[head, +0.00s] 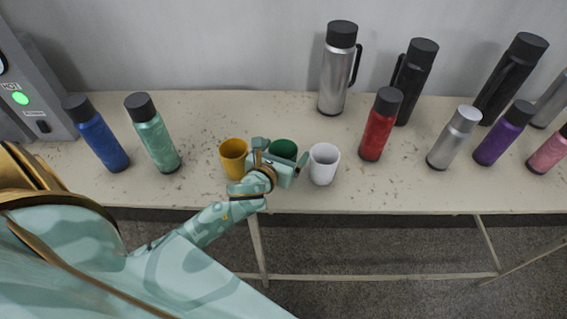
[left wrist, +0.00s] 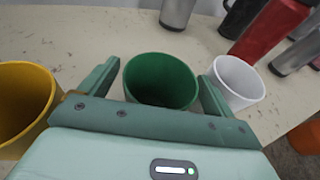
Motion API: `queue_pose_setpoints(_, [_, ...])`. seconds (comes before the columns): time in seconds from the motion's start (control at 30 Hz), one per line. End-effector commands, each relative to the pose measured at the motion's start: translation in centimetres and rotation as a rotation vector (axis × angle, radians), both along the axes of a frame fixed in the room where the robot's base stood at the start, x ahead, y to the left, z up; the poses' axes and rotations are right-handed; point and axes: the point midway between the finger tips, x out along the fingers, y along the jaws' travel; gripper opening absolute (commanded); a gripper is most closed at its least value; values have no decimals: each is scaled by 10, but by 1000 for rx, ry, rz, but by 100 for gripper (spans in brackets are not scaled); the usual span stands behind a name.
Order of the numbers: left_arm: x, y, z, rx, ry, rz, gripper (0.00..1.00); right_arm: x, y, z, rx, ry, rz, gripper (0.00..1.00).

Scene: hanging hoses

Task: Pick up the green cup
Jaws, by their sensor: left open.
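The green cup (head: 284,148) stands on the table between a yellow cup (head: 233,157) and a white cup (head: 323,163). My left gripper (head: 281,160) is over its near side and hides part of it in the head view. In the left wrist view the green cup (left wrist: 160,82) is between the two open fingers of my left gripper (left wrist: 157,88), its open rim facing up. The yellow cup (left wrist: 22,103) is outside the left finger, and the white cup (left wrist: 238,83) is close outside the right finger. My right gripper is not in view.
The table (head: 400,185) has a red bottle (head: 380,125) and a silver bottle (head: 454,138) to the right. A blue bottle (head: 97,134) and a mint bottle (head: 152,133) stand at left. A silver jug (head: 337,70) is behind. The table's front edge is clear.

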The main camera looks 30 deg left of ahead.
Motion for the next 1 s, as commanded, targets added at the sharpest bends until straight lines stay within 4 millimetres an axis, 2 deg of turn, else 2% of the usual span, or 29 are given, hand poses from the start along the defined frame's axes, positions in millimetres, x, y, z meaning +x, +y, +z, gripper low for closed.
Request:
queue_pose_setpoints(0.13, [0,0,1,0,0,0,89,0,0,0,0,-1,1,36])
queue_pose_setpoints(0.3, [0,0,1,0,-1,0,42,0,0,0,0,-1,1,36])
queue_pose_setpoints(0.67, [0,0,4,0,-2,0,41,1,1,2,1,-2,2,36])
queue_pose_setpoints(0.77, [0,0,13,2,-4,0,41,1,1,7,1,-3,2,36])
queue_pose_setpoints(0.9, [0,0,38,4,-7,-2,41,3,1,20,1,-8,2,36])
queue_pose_setpoints(1.0, [-17,7,58,4,-3,-2,41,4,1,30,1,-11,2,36])
